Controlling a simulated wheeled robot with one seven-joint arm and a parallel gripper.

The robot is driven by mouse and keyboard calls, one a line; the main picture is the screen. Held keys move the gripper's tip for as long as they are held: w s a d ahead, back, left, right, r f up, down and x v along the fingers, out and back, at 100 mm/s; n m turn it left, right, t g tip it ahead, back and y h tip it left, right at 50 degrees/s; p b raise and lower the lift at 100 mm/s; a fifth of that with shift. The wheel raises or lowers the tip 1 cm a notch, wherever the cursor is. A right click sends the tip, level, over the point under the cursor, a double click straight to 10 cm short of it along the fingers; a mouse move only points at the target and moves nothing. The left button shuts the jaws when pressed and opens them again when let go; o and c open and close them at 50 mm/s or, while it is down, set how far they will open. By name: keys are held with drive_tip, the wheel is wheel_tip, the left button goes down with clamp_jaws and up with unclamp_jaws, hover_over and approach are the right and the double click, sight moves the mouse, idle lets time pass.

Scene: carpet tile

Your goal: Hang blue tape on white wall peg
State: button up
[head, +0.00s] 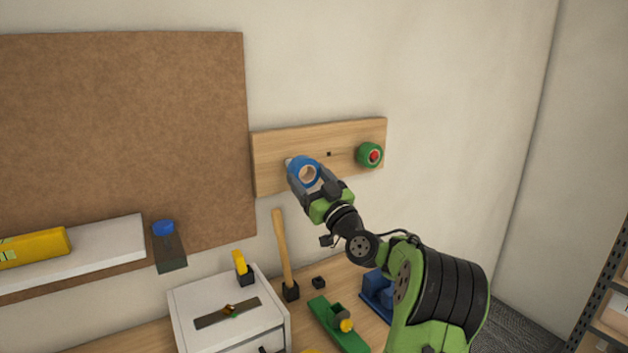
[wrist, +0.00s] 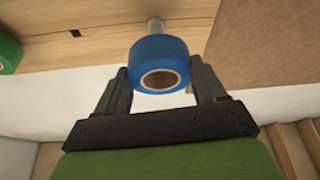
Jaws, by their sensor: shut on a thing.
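The blue tape (head: 301,161) is a roll held between the fingers of my gripper (head: 310,180), in front of the wooden peg board (head: 276,143). In the wrist view both fingers (wrist: 158,76) press the sides of the blue roll (wrist: 160,51), and its round core hole faces the camera. The white peg (wrist: 155,25) sticks out of the board just behind the roll; in the head view only a bit of it (head: 289,162) shows left of the tape. I cannot see the peg through the hole, and whether its tip is inside is hidden.
A green tape roll (head: 366,155) hangs on a red peg at the board's right, with a small dark hole between. Below stand a white box (head: 225,310), a wooden-handled tool (head: 283,250) and a green tool (head: 335,322). A brown panel (head: 120,130) adjoins left.

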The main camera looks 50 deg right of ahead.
sight(303, 178)
drive_tip(key=shift+w+d, duration=0.3)
drive_tip(key=shift+w, duration=0.65)
drive_tip(key=shift+w+d, duration=0.3)
drive_tip(key=shift+w, duration=0.6)
drive_tip(key=shift+w+d, duration=0.3)
drive_tip(key=shift+w, duration=0.65)
drive_tip(key=shift+f+b, duration=0.55)
drive_tip(key=shift+b, duration=0.1)
drive_tip(key=o, duration=1.1)
drive_tip(key=shift+o, duration=0.2)
drive_tip(key=b+v, duration=0.6)
drive_tip(key=v, duration=1)
